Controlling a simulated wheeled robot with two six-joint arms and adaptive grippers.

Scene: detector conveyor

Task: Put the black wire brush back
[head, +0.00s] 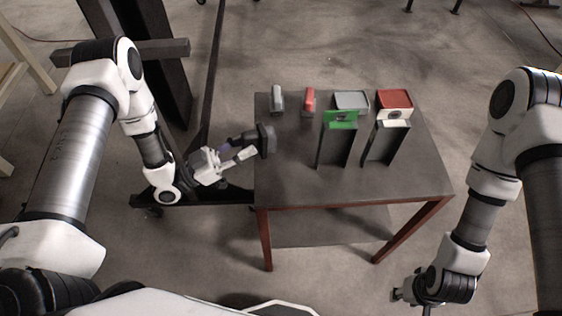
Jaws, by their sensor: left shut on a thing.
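The black wire brush (267,139) appears as a dark block at the left edge of the dark table (290,180). My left gripper (244,151) is shut on its dark handle and holds it at that edge. I cannot tell whether the block touches the tabletop. My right gripper (405,295) is low at the bottom right, away from the table. Its fingers are too small and partly hidden to read.
At the back of the table stand a grey item (277,98), a red item (309,100), a grey bin (350,100) and a red bin (394,98). Dark holders with a green plate (341,118) and a white plate (394,123) stand before the bins. The front tabletop is clear.

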